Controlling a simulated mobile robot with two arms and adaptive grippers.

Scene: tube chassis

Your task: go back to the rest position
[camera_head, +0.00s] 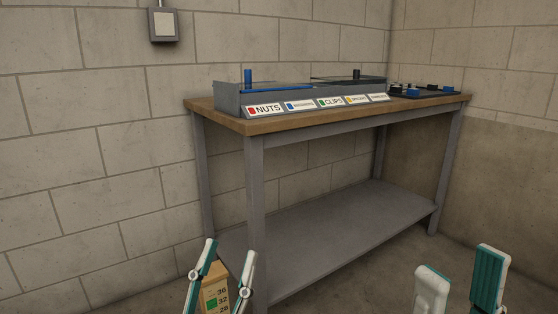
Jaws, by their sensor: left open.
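My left gripper (229,250) shows at the bottom, left of centre, with its two white and teal fingers pointing up and apart. My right gripper (461,260) shows at the bottom right, its two fingers also up and spread, with only floor seen between them. Both are in front of the workbench and lower in the picture than its top. Nothing is seen held in either one. The lower parts of both grippers are cut off by the picture's edge.
A workbench (222,113) with a wooden top and a grey lower shelf (330,235) stands along the block wall. It bears a labelled bin rack (226,98) and a dark tray (425,94) with small parts. A tan thing with numbers (214,296) shows behind my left fingers.

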